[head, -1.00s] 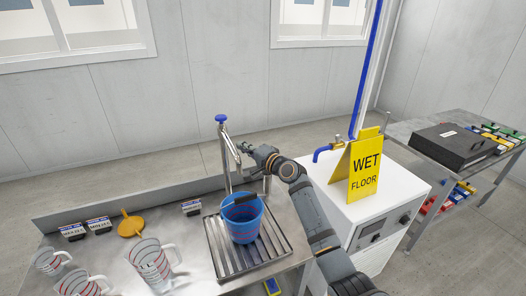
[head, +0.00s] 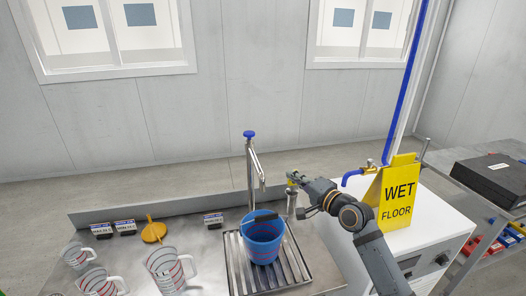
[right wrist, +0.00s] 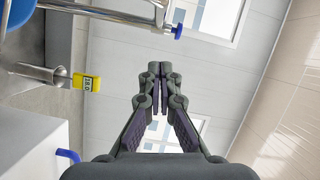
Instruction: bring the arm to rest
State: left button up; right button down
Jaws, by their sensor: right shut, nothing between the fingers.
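My right arm comes in from the lower right in the head view. Its gripper (head: 300,181) is right of the chrome tap (head: 253,165) with the blue knob, apart from it. In the right wrist view the gripper's two fingers (right wrist: 160,68) are together with nothing between them. A blue bucket (head: 262,246) with a dark grip on its handle stands upright on the slatted drain tray (head: 301,277), below the tap. My left gripper is in neither view.
A yellow wet floor sign (head: 398,198) stands on the white cabinet (head: 432,232) by a blue-piped tap. Measuring jugs (head: 165,268) and an orange funnel (head: 153,232) are at left on the bench.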

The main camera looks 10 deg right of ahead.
jog(key=s+a+f+n+g+h, duration=0.1)
jog(key=s+a+f+n+g, duration=0.15)
jog(key=s+f, duration=0.45)
jog(key=s+a+f+n+g+h, duration=0.1)
jog(key=s+f+n+g, duration=0.3)
jog(key=f, duration=0.6)
jog(key=s+d+f+n+g+h, duration=0.2)
jog(key=s+f, duration=0.1)
jog(key=s, duration=0.5)
jog(key=s+d+f+n+g+h, duration=0.2)
jog(key=s+f, duration=0.1)
jog(key=s, duration=0.4)
jog(key=s+d+f+n+g+h, duration=0.2)
jog(key=s+f, duration=0.1)
jog(key=s, duration=0.5)
notch_tip(320, 180, down, 25)
jog(key=s+d+g, duration=0.1)
jog(key=s+d, duration=0.1)
jog(key=s+d+f+g, duration=0.1)
jog(key=s+f, duration=1.6)
jog(key=s, duration=0.1)
jog(key=shift+s+m, duration=0.25)
jog(key=shift+m, duration=0.2)
